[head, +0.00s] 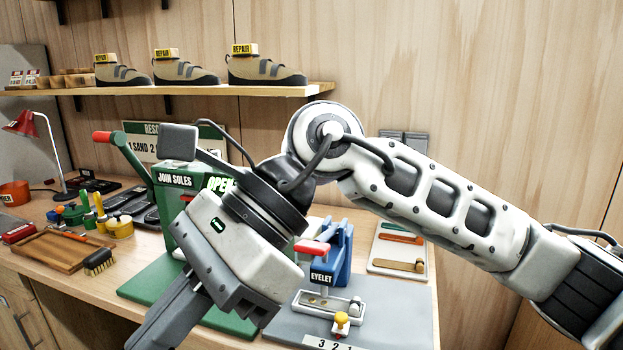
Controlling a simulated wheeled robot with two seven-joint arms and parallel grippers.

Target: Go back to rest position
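My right arm comes in from the right and bends at a joint over the middle of the bench. My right gripper (185,312) hangs at its end, pointing down and to the left, in front of the green press marked "JOIN SOLES" (174,181). One dark finger shows, running to the bottom edge. The other finger cannot be made out, so its opening is unclear. I see nothing held in it. My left gripper is not in view.
A blue eyelet press (339,255) stands right of the gripper on a grey mat (400,312). A wooden tray (62,262), brush (99,261) and red lamp (24,123) are at left. Several shoes tagged "REPAIR" stand on the shelf (200,93). Bare wall fills the upper right.

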